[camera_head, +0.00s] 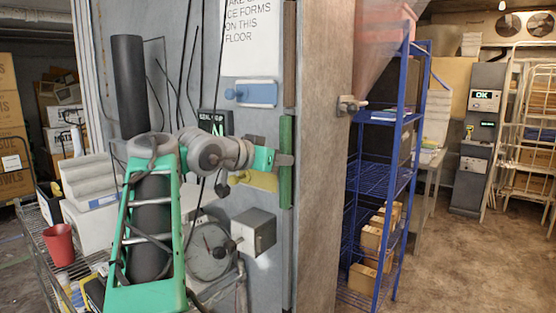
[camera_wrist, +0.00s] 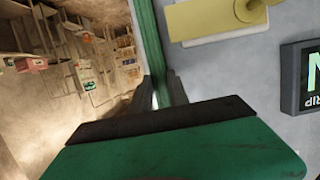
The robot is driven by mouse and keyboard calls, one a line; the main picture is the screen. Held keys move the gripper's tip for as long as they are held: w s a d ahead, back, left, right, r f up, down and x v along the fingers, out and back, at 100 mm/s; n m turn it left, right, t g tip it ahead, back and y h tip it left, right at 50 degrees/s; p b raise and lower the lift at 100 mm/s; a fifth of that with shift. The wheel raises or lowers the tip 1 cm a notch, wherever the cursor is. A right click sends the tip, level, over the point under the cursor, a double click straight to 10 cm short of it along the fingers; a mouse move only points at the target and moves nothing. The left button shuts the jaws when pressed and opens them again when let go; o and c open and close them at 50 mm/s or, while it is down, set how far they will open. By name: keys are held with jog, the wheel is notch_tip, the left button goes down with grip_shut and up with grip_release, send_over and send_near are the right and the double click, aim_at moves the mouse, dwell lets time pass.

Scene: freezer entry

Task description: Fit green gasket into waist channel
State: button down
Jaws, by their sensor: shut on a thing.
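The green gasket (camera_head: 286,160) is an upright strip at the edge of the grey door panel, at mid height. It lines up with the vertical edge channel, whose brown strip (camera_head: 289,55) shows above it. I cannot tell whether the gasket is seated in the channel or just in front of it. My gripper (camera_head: 284,160) is shut on the gasket near its middle. In the wrist view the gasket (camera_wrist: 146,35) runs upward from between the fingers (camera_wrist: 164,92). The channel behind the gasket is hidden.
On the panel are a blue latch plate (camera_head: 258,94), a yellow plate (camera_head: 262,181), a round dial (camera_head: 209,250) and a grey box (camera_head: 254,232). A blue shelf rack (camera_head: 385,187) stands right of the panel. A cart with a red cup (camera_head: 59,244) stands left.

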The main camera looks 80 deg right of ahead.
jog(key=shift+s+d, duration=0.2)
jog(key=shift+d, duration=0.35)
jog(key=c, duration=1.3)
grip_release()
jog(key=shift+d, duration=0.1)
jog(key=shift+o, duration=0.7)
jog(key=shift+s, duration=0.2)
jog(key=shift+w, duration=0.1)
jog(key=o, duration=0.6)
jog(key=shift+w, duration=0.1)
